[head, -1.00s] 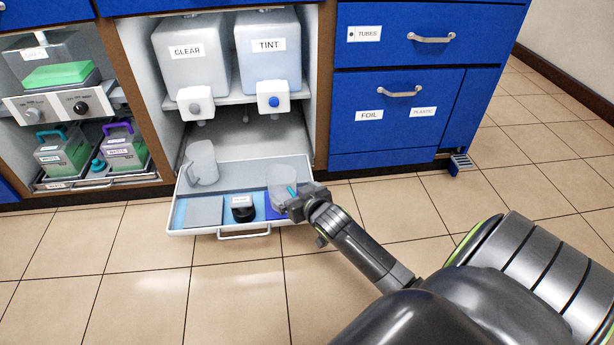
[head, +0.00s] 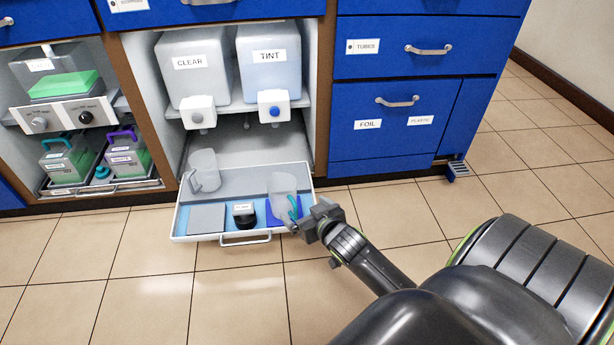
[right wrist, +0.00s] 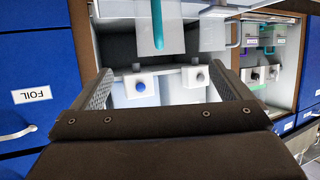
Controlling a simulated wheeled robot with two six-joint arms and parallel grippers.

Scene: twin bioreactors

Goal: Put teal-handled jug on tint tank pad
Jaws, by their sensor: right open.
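The teal-handled jug (head: 283,186) is clear and stands in the right part of the pulled-out tray, over a dark blue pad (head: 272,213). I cannot tell whether its base sits wholly on this pad. Its teal handle (head: 295,207) faces my right gripper (head: 305,219), which is open, empty and just apart from it at the tray's right front. In the right wrist view the handle (right wrist: 158,25) lies beyond the open fingers (right wrist: 160,75). The tint tank (head: 269,66), with a blue-button tap, is above and behind the jug. My left gripper is not in view.
A second clear jug (head: 204,171) stands at the tray's back left. A grey pad (head: 206,218) and a black-based labelled item (head: 244,216) are at the tray front (head: 200,238). The clear tank (head: 190,70) is beside the tint tank.

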